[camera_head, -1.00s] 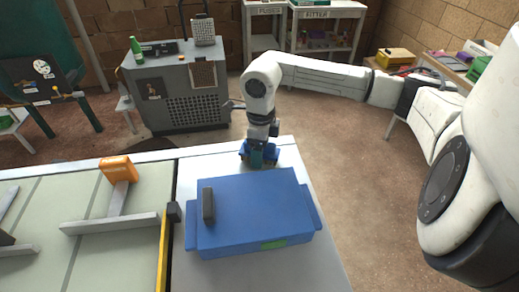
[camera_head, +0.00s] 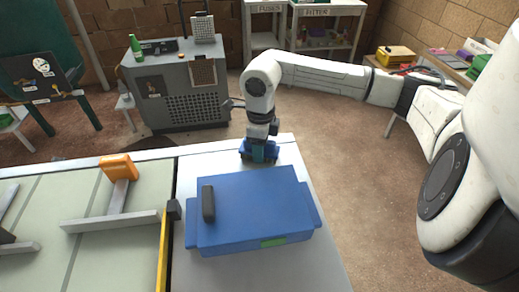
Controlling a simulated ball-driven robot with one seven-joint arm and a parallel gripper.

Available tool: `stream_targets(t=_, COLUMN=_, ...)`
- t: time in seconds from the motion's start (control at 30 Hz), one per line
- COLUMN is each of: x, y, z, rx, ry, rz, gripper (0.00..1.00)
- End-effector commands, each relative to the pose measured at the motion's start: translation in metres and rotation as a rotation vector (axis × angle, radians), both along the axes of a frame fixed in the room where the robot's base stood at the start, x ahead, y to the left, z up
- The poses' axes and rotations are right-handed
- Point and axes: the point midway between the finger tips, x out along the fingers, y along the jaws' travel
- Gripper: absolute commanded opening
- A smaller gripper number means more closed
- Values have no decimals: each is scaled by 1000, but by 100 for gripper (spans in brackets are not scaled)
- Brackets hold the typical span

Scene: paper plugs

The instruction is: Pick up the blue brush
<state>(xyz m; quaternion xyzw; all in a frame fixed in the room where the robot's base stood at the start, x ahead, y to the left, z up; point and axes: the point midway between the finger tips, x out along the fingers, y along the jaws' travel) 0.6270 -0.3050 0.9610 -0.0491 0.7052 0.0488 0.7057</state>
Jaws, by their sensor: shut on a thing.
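The blue brush (camera_head: 246,154) is at the far end of the grey table, behind the big blue box, and only parts of it show around my gripper. My gripper (camera_head: 260,156) points down on it from above and is shut on it. The fingertips are small in this view and partly hidden. I cannot tell whether the brush still touches the tabletop.
A blue box (camera_head: 255,210) with a dark handle stands on the table (camera_head: 300,268) just in front of my gripper. An orange-topped grey tool (camera_head: 118,168) lies on the left panel. A grey cabinet (camera_head: 178,85) with a green bottle stands behind. Open floor lies to the right.

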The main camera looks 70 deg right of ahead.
Motion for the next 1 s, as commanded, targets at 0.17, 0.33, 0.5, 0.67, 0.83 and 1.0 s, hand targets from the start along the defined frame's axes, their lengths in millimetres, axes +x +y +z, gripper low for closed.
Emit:
stream_targets(t=0.17, x=0, y=0, z=-1, rx=0, ry=2, rz=0, gripper=10)
stream_targets(t=0.33, x=0, y=0, z=6, rx=-1, ry=1, rz=1, gripper=10)
stream_targets(t=0.5, x=0, y=-1, z=27, rx=-6, ry=1, rz=2, gripper=10)
stream_targets(t=0.67, x=-27, y=10, z=62, rx=-7, ry=-1, rz=2, gripper=10)
stream_targets(t=0.83, x=-61, y=25, z=93, rx=-3, ry=1, rz=0, gripper=10)
stream_targets(t=1.0, x=-95, y=41, z=111, rx=-4, ry=1, rz=-1, gripper=10)
